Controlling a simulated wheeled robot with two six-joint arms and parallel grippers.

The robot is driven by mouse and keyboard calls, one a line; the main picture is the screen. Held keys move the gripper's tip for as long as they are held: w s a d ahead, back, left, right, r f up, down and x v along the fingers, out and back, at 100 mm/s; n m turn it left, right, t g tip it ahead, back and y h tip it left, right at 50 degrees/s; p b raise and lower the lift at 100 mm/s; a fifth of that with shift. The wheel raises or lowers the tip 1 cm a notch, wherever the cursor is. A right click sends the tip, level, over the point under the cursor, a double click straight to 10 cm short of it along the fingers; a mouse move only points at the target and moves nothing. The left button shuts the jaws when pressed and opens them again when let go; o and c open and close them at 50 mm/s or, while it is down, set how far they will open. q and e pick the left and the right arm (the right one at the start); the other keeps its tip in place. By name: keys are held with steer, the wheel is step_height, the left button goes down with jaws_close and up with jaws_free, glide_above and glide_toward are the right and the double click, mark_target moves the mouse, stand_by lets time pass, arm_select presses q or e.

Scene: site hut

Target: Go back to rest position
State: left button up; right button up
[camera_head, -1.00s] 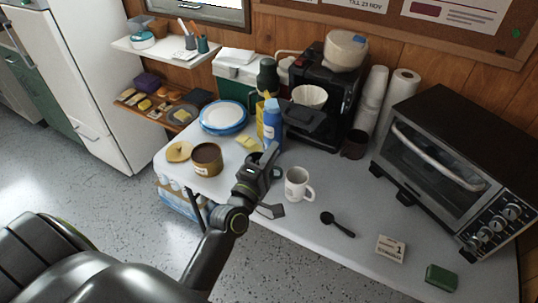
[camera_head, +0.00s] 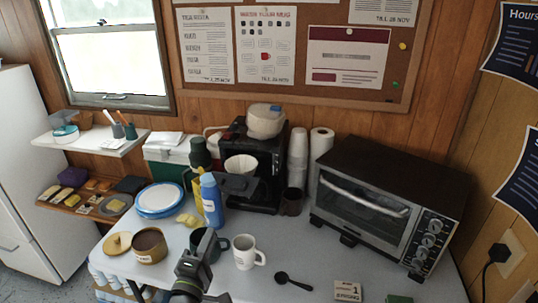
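My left gripper (camera_head: 219,270) reaches in from the bottom of the head view, over the front of the white table (camera_head: 315,268). Its two fingers are spread apart, with nothing visible between them. A dark mug (camera_head: 219,243) stands just behind the upper finger, which partly hides it. A white mug (camera_head: 244,254) stands to the right of the gripper. My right gripper is not in view.
A brown tub (camera_head: 149,246), blue bottle (camera_head: 211,200) and blue-rimmed plates (camera_head: 160,200) stand left and behind. A coffee maker (camera_head: 262,165) and toaster oven (camera_head: 375,205) stand at the back. A black spoon (camera_head: 292,281) and a small card (camera_head: 347,291) lie at the front right.

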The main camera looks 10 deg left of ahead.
arm_select(q)
steer(key=s+f+m+g+h, duration=0.1)
steer(key=s+f+m+g, duration=0.7)
steer(key=s+f+m, duration=0.25)
steer(key=s+a+f+m+g+y, duration=0.1)
steer(key=s+a+m+g+y, duration=0.2)
steer(key=s, duration=0.7)
steer(key=s+a+f+m+g, duration=0.2)
steer(key=s+a+m+g, duration=0.25)
steer(key=s, duration=0.45)
step_height(320, 180, down, 25)
steer(key=n+g, duration=0.1)
steer(key=g, duration=0.1)
steer(key=s+f+g, duration=0.1)
steer(key=s+f, duration=1.4)
steer(key=shift+s+d+f, duration=0.25)
steer(key=shift+d+f, duration=0.05)
